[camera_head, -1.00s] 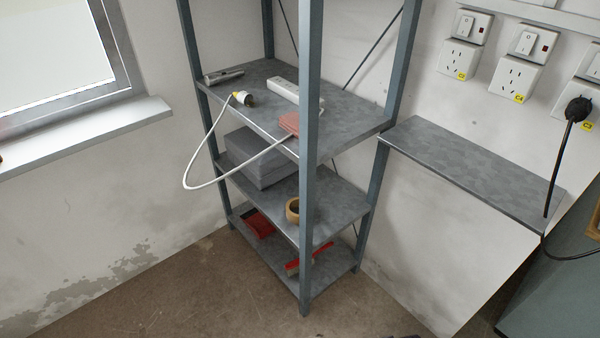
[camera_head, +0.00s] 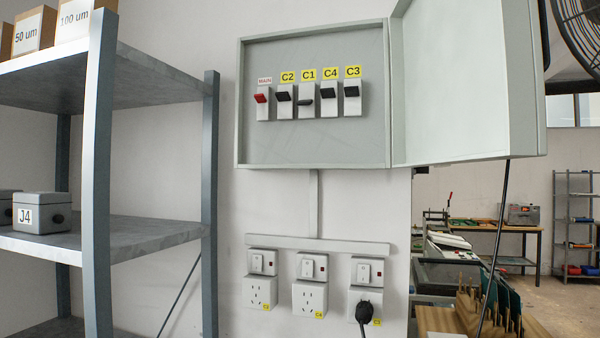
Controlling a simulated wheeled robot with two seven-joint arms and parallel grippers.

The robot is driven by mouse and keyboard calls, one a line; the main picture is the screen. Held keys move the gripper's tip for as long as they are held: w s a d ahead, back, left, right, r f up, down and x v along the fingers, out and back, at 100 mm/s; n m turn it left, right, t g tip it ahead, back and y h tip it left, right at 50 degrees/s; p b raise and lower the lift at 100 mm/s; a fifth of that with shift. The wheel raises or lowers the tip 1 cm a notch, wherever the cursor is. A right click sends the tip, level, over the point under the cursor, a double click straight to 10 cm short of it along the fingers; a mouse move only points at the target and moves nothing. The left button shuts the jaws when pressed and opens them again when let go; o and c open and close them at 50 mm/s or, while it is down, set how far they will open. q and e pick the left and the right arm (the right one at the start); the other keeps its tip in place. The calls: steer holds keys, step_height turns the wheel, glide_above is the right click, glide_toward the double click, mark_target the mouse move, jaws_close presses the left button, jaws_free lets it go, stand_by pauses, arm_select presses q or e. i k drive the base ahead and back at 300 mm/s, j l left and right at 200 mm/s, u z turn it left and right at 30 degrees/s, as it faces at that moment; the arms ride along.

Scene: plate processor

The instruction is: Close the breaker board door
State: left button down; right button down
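The breaker board (camera_head: 330,144) is a grey box on the wall in the upper middle of the head view. Its door (camera_head: 463,85) is hinged on the right side and stands wide open, swung out to the right. Inside are a red main switch (camera_head: 261,98) and several black switches labelled C2, C1, C4 and C3. The C1 switch (camera_head: 306,101) sits lower than the other black ones. Neither of my grippers is in the view.
A metal shelf rack (camera_head: 98,180) stands at the left, with boxes on top and a grey J4 box (camera_head: 42,212). Below the board are wall sockets (camera_head: 310,298), one with a black plug (camera_head: 363,312). A fan (camera_head: 578,35) is at the upper right, behind the door.

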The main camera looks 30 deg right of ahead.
mark_target(468, 76)
steer(key=k+l+z, duration=0.1)
steer(key=l+z, duration=0.2)
steer(key=l, duration=0.5)
steer(key=l+z, duration=0.35)
steer(key=l, duration=0.45)
